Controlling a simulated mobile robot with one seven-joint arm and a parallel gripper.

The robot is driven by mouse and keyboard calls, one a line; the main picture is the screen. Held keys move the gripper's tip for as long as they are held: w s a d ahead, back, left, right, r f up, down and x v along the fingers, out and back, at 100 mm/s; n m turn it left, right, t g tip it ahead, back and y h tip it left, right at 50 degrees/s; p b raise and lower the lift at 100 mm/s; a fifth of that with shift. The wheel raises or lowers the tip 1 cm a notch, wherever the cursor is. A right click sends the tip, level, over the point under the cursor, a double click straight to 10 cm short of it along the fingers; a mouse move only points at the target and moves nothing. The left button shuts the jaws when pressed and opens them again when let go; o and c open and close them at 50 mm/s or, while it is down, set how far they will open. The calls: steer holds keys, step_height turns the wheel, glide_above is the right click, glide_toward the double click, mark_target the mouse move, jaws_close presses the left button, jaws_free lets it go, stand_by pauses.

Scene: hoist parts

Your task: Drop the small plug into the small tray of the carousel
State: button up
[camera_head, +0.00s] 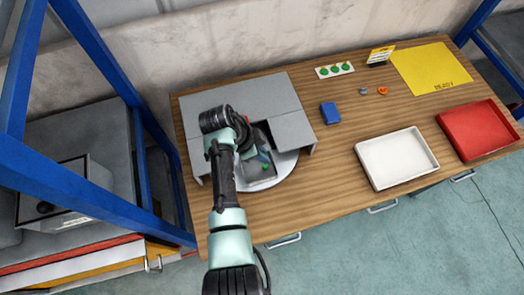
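The carousel shows as a round light-grey turntable (286,166) partly under a grey cover (268,97), at the left of the wooden table. A dark grey tray (262,178) sits on the turntable in the cover's opening. A small green piece (265,167) shows at this tray, with a bit of blue just above it; I cannot tell whether it is the small plug. My gripper (256,156) is over the carousel opening, close to the tray. My arm hides part of the tray and turntable. The fingertips are too small and covered to read.
A white rack (334,70) with several green-topped pieces stands at the back. A blue block (330,113), a grey piece (364,91) and an orange piece (383,91) lie mid-table. A white tray (374,178), red tray (444,119) and yellow mat (420,71) are right. Blue posts (142,165) stand left.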

steer(key=o, duration=0.5)
steer(key=b+v, duration=0.3)
steer(key=v, duration=1)
